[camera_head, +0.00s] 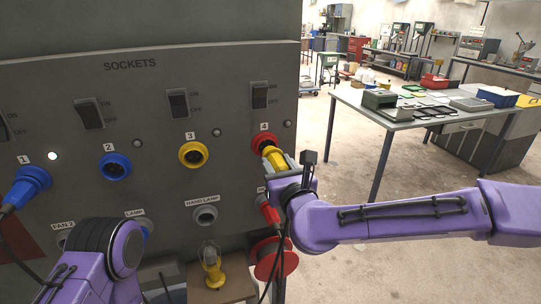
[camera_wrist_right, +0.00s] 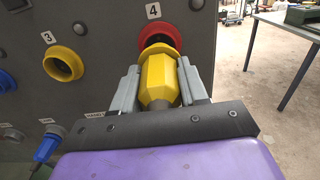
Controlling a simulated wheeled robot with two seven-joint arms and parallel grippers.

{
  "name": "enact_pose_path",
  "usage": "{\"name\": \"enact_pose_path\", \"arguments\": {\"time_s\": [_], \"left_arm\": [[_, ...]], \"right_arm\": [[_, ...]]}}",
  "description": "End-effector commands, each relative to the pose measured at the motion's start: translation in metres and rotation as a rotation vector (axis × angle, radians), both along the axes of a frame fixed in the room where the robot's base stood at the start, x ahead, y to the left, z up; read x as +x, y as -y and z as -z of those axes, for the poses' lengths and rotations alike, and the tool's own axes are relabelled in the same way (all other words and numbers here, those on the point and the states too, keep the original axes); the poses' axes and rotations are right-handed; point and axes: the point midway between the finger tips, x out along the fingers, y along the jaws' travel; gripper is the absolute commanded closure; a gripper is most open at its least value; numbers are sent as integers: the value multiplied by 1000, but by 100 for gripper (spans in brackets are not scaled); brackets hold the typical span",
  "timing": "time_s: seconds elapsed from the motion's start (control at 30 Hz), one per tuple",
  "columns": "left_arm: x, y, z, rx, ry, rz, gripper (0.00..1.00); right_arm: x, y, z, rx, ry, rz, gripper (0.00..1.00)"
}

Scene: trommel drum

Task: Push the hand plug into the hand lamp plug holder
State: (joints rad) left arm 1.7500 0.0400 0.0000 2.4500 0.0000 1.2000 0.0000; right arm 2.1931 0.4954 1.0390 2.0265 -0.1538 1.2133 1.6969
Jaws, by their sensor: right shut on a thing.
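My right gripper (camera_head: 284,163) is shut on a yellow plug (camera_head: 273,154) at the red-ringed socket 4 (camera_head: 259,141). In the right wrist view the gripper (camera_wrist_right: 160,88) has a grey finger on each side of the yellow plug (camera_wrist_right: 158,78). The plug's flange overlaps the red socket ring (camera_wrist_right: 147,35); I cannot tell if it is inserted. The grey round holder labelled HAND LAMP (camera_head: 205,215) is lower on the panel, to the left of the gripper, and looks empty. My left arm shows at lower left; its gripper is not in view.
The panel (camera_head: 230,110) has an empty blue socket 2 (camera_head: 115,166) and empty yellow socket 3 (camera_head: 193,153). A blue plug (camera_head: 30,184) sits in socket 1. A red plug (camera_head: 268,209) and a yellow object (camera_head: 212,266) are lower down. Open floor lies right, before a table (camera_head: 400,110).

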Motion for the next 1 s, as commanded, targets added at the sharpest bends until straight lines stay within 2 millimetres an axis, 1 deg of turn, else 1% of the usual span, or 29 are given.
{"name": "enact_pose_path", "arguments": {"time_s": [0.4,0.77,1.0], "left_arm": [[0,0,4,0,0,0,57],[0,0,4,0,0,0,57],[0,0,9,0,0,0,57]], "right_arm": [[-15,5,0,0,1,0,100],[-17,5,0,0,1,0,100],[-31,10,0,1,2,0,100]]}}
